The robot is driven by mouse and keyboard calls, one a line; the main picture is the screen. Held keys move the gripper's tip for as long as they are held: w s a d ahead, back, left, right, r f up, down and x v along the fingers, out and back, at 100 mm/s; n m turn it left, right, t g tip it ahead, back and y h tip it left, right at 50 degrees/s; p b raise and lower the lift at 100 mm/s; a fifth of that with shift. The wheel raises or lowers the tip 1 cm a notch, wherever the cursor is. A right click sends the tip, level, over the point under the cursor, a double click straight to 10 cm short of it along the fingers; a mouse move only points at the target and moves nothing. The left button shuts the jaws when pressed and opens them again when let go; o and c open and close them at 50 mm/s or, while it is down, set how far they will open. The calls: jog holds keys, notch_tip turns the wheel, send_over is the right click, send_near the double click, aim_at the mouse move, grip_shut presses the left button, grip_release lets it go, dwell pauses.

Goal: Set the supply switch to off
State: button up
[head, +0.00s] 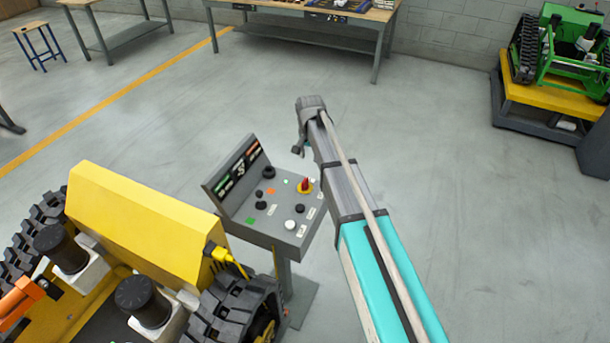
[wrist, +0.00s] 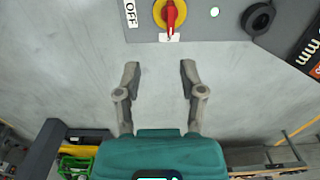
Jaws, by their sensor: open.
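The supply switch is a red handle on a yellow disc. It shows on the sloped grey control panel (head: 262,222) in the head view (head: 305,186) and at the top of the wrist view (wrist: 171,14). In the wrist view its narrow end points down toward a small white label (wrist: 169,38), whose text I cannot read. A white OFF label (wrist: 131,14) is left of the disc. My gripper (wrist: 158,68) is open and empty, its two fingers apart, below the switch in the picture and not touching it. In the head view my gripper (head: 298,149) hangs beyond the panel's right side.
Black knobs, a white button (head: 290,224) and a green light (wrist: 214,12) share the panel. A green carrier (head: 575,45) is far right. Open floor lies behind.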

aim_at(305, 180)
jog(key=shift+w+a+r, duration=0.25)
jog(key=shift+w+a, duration=0.2)
jog(key=shift+a, duration=0.3)
jog(key=shift+f, duration=0.2)
notch_tip(305, 180, down, 13)
jog(key=b, duration=1.3)
jog(key=shift+f+b, duration=0.2)
jog(key=shift+b, duration=0.15)
grip_shut()
